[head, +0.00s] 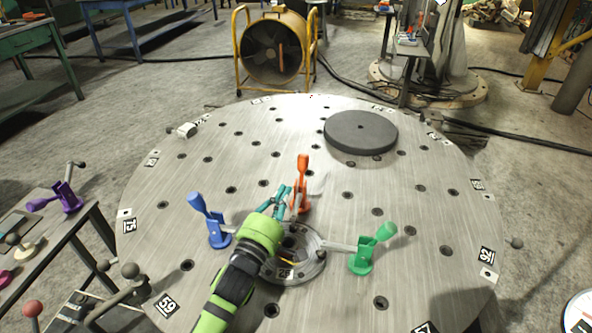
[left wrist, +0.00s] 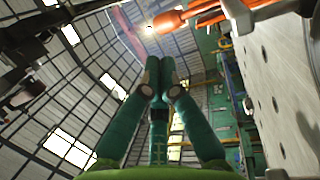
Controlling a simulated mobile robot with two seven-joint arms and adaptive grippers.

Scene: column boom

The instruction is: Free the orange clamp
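The orange clamp (head: 302,168) stands on the round steel table, behind the central ring flange (head: 315,268), with its handle upright. My left gripper (head: 287,189), with green body and teal fingers, is just left of the clamp's lower part in the head view. In the left wrist view its fingertips (left wrist: 160,66) are together, with nothing visible between them. Part of the orange clamp (left wrist: 185,17) shows at the top of that view, beyond and to the right of the fingertips. Whether gripper and clamp touch, I cannot tell. My right gripper is out of view.
A blue clamp (head: 216,232) stands left of the flange and a green clamp (head: 362,258) right of it, its bar reaching the flange. A dark disc (head: 360,131) lies at the back of the perforated table (head: 160,215). A side table with a purple clamp (head: 66,195) is at left.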

